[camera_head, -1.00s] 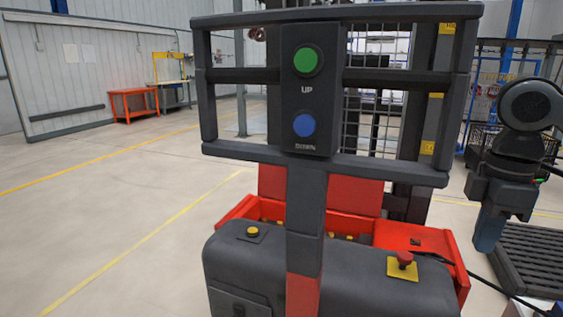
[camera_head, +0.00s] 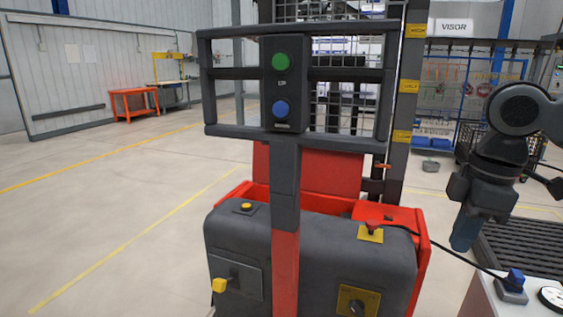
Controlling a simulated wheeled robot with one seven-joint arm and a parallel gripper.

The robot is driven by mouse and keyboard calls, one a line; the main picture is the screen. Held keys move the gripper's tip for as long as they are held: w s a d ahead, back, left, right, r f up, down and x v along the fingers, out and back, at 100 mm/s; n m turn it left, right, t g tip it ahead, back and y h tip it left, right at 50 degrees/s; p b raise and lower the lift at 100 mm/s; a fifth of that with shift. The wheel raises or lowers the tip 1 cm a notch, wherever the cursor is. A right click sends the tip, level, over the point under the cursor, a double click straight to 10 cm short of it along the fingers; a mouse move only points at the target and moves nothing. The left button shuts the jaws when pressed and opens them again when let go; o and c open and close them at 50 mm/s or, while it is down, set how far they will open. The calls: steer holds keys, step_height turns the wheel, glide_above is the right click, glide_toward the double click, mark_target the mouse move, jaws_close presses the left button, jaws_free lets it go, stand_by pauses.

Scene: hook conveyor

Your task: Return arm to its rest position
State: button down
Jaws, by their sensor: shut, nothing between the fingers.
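My arm hangs at the right of the head view, with my gripper (camera_head: 465,232) at its lower end. The gripper points down and its blue fingers are together, with nothing seen between them. It is clear of the machine in front of me. That machine has a dark handle frame (camera_head: 235,131) with a green button (camera_head: 280,63) above a blue button (camera_head: 280,109). The gripper is to the right of these buttons and lower, not touching them.
The red and dark machine body (camera_head: 330,240) fills the middle, with a red emergency knob (camera_head: 373,225) on top. A dark slatted conveyor (camera_head: 530,250) and a blue switch (camera_head: 515,279) on a pale surface lie near the gripper. The floor at left is open.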

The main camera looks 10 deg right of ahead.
steer(key=w+a+r+m+t+y, duration=0.2)
steer(key=a+t+y, duration=0.2)
steer(key=a, duration=0.6)
steer(key=w+a+r+m+t+y, duration=0.1)
steer(key=w+a+m+t+y, duration=0.2)
steer(key=a, duration=0.7)
steer(key=w+a+r+m+t+y, duration=0.15)
steer(key=a+t+y, duration=0.35)
steer(key=a, duration=0.6)
steer(key=s+d+f+m+t+h, duration=0.25)
steer(key=s+f+m+h, duration=0.3)
steer(key=s+f, duration=0.4)
steer(key=s+d+f+m+t+h, duration=0.2)
steer(key=s+d+f+m+h, duration=0.2)
steer(key=s+f+h, duration=0.5)
steer(key=s+d+n+g+y, duration=0.1)
steer(key=s+d, duration=0.3)
steer(key=s, duration=0.7)
steer(key=s+d+n+g+y, duration=0.1)
steer(key=s+d+n, duration=0.2)
steer(key=s, duration=0.8)
steer(key=shift+s+d, duration=0.15)
steer(key=shift+d, duration=0.45)
steer(key=shift+r+g, duration=0.1)
steer(key=shift+g, duration=0.15)
